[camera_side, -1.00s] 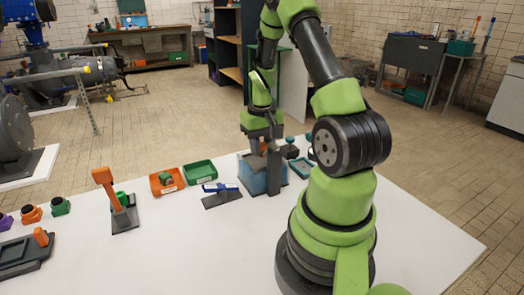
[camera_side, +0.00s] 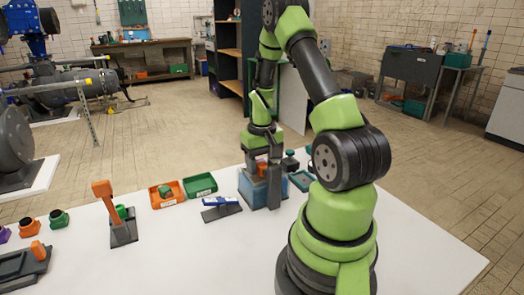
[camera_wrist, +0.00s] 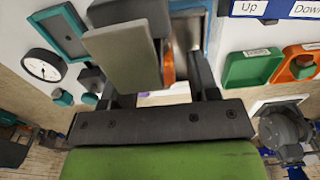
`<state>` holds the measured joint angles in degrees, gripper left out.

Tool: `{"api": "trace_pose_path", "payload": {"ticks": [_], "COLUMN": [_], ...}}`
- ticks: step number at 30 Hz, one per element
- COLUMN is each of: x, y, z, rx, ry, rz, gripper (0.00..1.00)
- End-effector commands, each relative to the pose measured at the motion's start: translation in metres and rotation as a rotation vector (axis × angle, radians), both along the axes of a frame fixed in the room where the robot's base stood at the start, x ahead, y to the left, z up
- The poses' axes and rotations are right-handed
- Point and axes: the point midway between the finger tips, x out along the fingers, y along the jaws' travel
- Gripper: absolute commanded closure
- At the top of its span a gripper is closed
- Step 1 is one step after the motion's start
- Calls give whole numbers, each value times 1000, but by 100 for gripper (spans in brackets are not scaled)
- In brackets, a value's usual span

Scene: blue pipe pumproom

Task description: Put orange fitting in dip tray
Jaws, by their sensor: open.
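The orange fitting (camera_side: 262,168) shows as a small patch between my fingers, at the top of the blue open box (camera_side: 254,191), which I take for the dip tray. In the wrist view the orange fitting (camera_wrist: 168,69) is a narrow strip beside the left finger, mostly hidden by it. My gripper (camera_side: 266,175) is open and points down over the box; it also shows in the wrist view (camera_wrist: 172,50). The fingers hide most of the box's inside. I cannot tell whether the fitting touches a finger or the box floor.
A green tray (camera_side: 200,185), an orange tray (camera_side: 167,194) and a blue-topped stand (camera_side: 221,206) lie left of the box. A teal-framed tray (camera_side: 302,181) and a gauge (camera_wrist: 43,66) are close on the other side. An upright orange-handled tool (camera_side: 105,195) stands farther left.

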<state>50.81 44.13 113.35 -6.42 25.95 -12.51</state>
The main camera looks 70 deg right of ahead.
Motion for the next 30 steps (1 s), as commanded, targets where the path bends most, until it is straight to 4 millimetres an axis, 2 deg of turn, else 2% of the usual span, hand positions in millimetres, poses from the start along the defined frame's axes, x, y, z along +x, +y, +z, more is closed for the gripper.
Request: {"api": "trace_pose_path", "payload": {"ticks": [5, 13, 22, 26, 29, 30], "x": [1, 0, 4, 18, 28, 28], "y": [-1, -1, 6, 38, 83, 104], "z": [29, 89, 124, 151, 180, 191], "rx": [-6, -7, -11, -47, -80, -87], "ry": [-5, -6, -13, -78, -172, -215], "rz": [0, 0, 12, 62, 127, 156], "gripper": [45, 45, 45, 45, 45, 45]}}
